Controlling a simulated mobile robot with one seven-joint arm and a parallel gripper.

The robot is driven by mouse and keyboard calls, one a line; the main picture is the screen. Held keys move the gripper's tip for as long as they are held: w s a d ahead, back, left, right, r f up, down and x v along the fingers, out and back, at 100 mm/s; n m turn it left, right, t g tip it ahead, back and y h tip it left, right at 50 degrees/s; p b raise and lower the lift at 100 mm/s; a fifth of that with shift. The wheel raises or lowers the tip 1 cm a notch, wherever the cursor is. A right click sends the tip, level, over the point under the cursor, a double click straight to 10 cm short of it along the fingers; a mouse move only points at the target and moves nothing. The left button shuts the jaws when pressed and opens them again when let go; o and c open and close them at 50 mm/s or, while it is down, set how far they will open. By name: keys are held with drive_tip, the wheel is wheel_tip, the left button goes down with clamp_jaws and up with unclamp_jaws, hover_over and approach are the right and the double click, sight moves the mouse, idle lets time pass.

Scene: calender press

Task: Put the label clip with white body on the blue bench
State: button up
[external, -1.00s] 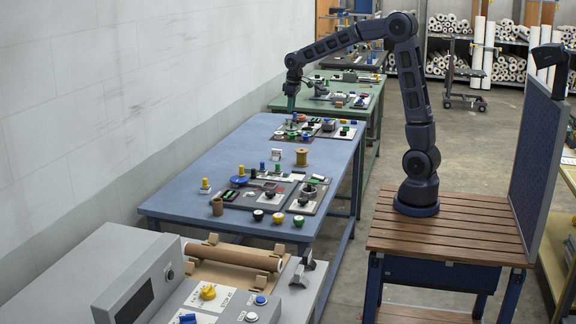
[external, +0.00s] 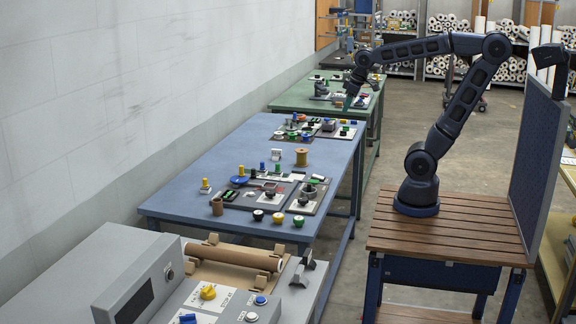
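The blue bench (external: 200,178) runs along the wall, with several small parts on it. A small white upright piece (external: 277,154) stands on its top, left of a brown spool; it may be a label clip, but it is too small to be sure. My gripper (external: 347,104) points down at the near right part of the green bench, beyond the blue bench's far end. Its fingers are too small to show whether they are open or hold anything. I cannot make out a white-bodied clip at the fingertips.
The green bench (external: 290,101) carries several fixtures and small parts. Dark panels with knobs and buttons (external: 268,196) crowd the blue bench's near half.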

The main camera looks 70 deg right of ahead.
drive_tip(key=s+a+f, duration=0.2)
drive_tip(key=s+f, duration=0.1)
drive_tip(key=s, duration=0.5)
drive_tip(key=shift+t, duration=0.4)
